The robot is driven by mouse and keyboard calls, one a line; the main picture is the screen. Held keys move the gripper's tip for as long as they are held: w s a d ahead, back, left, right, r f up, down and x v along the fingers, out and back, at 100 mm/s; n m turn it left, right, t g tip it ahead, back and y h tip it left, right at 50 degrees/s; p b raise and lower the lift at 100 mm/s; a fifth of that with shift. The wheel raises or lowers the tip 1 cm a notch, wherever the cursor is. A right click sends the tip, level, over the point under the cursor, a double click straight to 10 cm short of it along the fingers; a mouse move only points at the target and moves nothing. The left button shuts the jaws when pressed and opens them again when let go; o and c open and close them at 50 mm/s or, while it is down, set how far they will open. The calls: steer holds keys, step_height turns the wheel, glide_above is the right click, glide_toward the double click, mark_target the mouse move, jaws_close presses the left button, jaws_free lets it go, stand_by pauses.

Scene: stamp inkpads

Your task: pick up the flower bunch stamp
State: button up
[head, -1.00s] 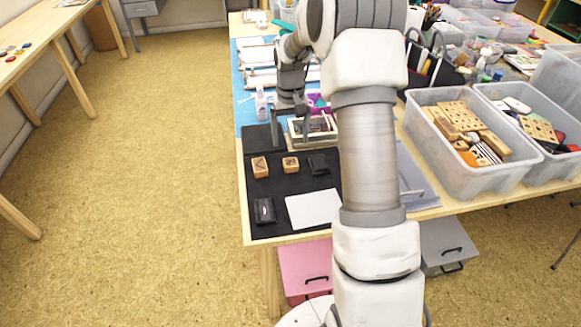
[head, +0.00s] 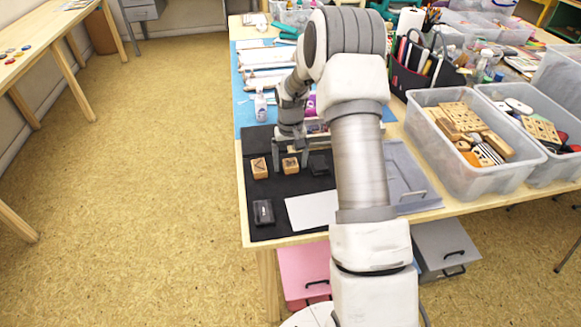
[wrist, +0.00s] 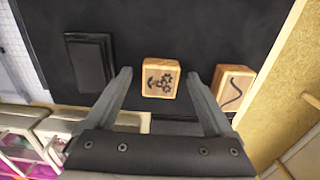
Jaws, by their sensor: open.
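The flower bunch stamp (wrist: 160,77) is a small wooden block with a dark flower design on its top. It lies on the black mat (wrist: 190,20) in the middle of the wrist view. In the head view the stamp (head: 290,165) is the middle item of a row of three. My gripper (wrist: 172,72) is open and empty, with one finger to each side of the stamp in the picture. In the head view my gripper (head: 290,157) hangs over that stamp. How high the fingertips are above the mat is hard to tell.
A wooden stamp with a curved line (wrist: 233,88) sits close beside the right finger. A black inkpad (wrist: 89,60) lies to the left. Another black inkpad (head: 263,212) and a white sheet (head: 312,209) lie nearer the table's front edge.

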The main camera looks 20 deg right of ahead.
mark_target(290, 162)
steer(key=shift+c, duration=0.3)
jaws_close()
steer(key=shift+r, duration=0.15)
step_height(290, 162, up, 4)
steer(key=shift+f+p, duration=0.15)
steer(key=shift+p, duration=0.25)
steer(key=w+d+r+p, duration=0.1)
steer(key=w+d+r, duration=0.2)
steer(key=d+r, duration=0.4)
steer(key=d, duration=0.4)
steer(key=shift+w+p, duration=0.15)
steer(key=shift+p, duration=0.2)
steer(key=shift+d, duration=0.1)
